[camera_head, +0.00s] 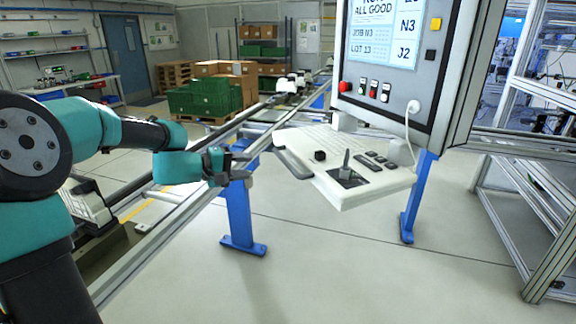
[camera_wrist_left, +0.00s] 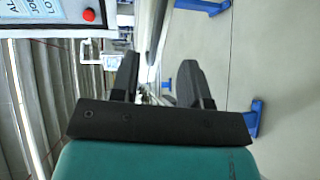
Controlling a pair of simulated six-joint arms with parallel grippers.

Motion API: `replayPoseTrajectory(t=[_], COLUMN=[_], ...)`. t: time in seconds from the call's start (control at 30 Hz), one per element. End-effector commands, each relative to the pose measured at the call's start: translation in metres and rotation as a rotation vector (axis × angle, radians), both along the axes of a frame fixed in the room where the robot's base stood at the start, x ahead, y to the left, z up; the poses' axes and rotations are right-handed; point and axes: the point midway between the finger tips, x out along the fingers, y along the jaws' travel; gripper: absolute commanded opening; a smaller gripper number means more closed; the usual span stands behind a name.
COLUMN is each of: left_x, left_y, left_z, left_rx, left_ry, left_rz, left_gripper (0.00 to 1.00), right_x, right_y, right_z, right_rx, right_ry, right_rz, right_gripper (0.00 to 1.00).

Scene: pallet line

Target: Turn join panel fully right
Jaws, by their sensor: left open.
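The control panel (camera_head: 387,100) is a grey box with a screen (camera_head: 385,30) at upper right of the head view. Below it a white console shelf (camera_head: 345,190) carries a keyboard, a black knob (camera_head: 320,155) and a small lever (camera_head: 346,163) in a dark plate. I cannot tell which control is the join panel. My left gripper (camera_head: 238,158) is open and empty, left of the shelf and apart from it. In the left wrist view its two dark fingers (camera_wrist_left: 158,78) are spread, with part of the panel (camera_wrist_left: 40,15) at upper left. My right gripper is not seen.
A metal conveyor rail (camera_head: 180,225) on blue legs (camera_head: 240,215) runs beneath my left arm. A white cable (camera_head: 408,125) hangs at the panel's right. A metal frame (camera_head: 540,220) stands at right. Green crates (camera_head: 200,97) are at the back. The middle floor is clear.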

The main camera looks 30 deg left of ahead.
Motion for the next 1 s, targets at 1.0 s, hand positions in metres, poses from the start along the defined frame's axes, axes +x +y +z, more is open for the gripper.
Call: replayPoseTrajectory(t=[1.0], left_x=[0.113], left_y=[-0.075], left_z=[-0.028], left_rx=[0.002], left_ry=[0.000], left_rz=[0.001], left_gripper=[0.42], right_x=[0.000], right_y=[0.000], right_z=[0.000], right_rx=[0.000], right_ry=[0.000], right_rz=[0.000], right_gripper=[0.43])
